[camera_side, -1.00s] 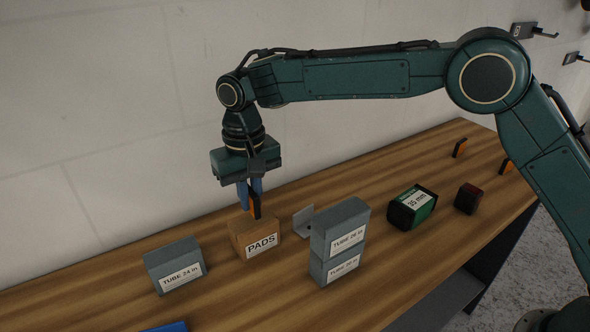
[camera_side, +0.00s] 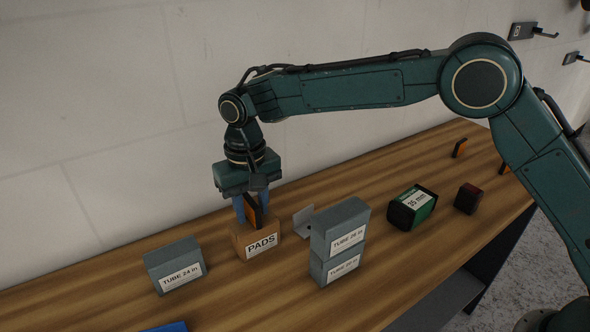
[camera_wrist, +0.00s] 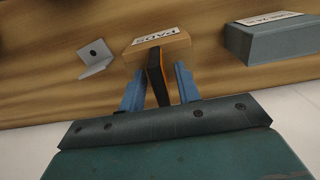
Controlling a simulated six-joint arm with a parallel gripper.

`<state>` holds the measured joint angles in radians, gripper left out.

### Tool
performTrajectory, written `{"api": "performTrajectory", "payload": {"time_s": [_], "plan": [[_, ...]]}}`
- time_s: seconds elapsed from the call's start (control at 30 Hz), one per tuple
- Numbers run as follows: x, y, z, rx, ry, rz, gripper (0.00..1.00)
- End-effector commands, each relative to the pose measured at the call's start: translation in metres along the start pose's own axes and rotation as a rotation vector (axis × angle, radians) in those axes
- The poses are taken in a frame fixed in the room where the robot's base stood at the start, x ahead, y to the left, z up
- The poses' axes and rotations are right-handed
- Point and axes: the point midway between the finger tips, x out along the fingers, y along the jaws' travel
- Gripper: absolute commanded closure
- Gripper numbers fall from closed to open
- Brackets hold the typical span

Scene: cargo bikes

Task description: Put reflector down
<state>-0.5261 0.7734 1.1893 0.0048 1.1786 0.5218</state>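The reflector (camera_side: 254,212), a thin dark upright piece with an orange edge, appears to stand on top of the orange-brown PADS box (camera_side: 240,240). In the wrist view the reflector (camera_wrist: 157,78) is between the two blue fingers, with a gap showing on each side. The PADS box (camera_wrist: 157,43) shows just beyond it. My gripper (camera_side: 251,206) is spread open around the reflector, above the box. In the wrist view my gripper (camera_wrist: 159,88) also looks open. The exact contact under the reflector is partly hidden.
A grey TUBE box (camera_side: 175,265) stands left of the PADS box. Two stacked grey boxes (camera_side: 338,243) and a grey metal bracket (camera_side: 303,222) are close on the right. A green-black 35 mm box (camera_side: 412,207) and a dark red block (camera_side: 467,198) are further right.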

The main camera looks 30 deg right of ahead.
Motion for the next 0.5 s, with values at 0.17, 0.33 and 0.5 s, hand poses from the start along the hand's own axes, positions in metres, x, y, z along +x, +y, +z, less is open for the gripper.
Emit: {"api": "performTrajectory", "payload": {"time_s": [0.17,0.33,0.5], "plan": [[-0.002,0.000,0.000,0.000,0.001,-0.001,0.67],[-0.010,0.000,-0.001,0.000,0.002,-0.001,0.67],[-0.029,0.000,-0.001,0.000,0.003,-0.002,0.67]]}}
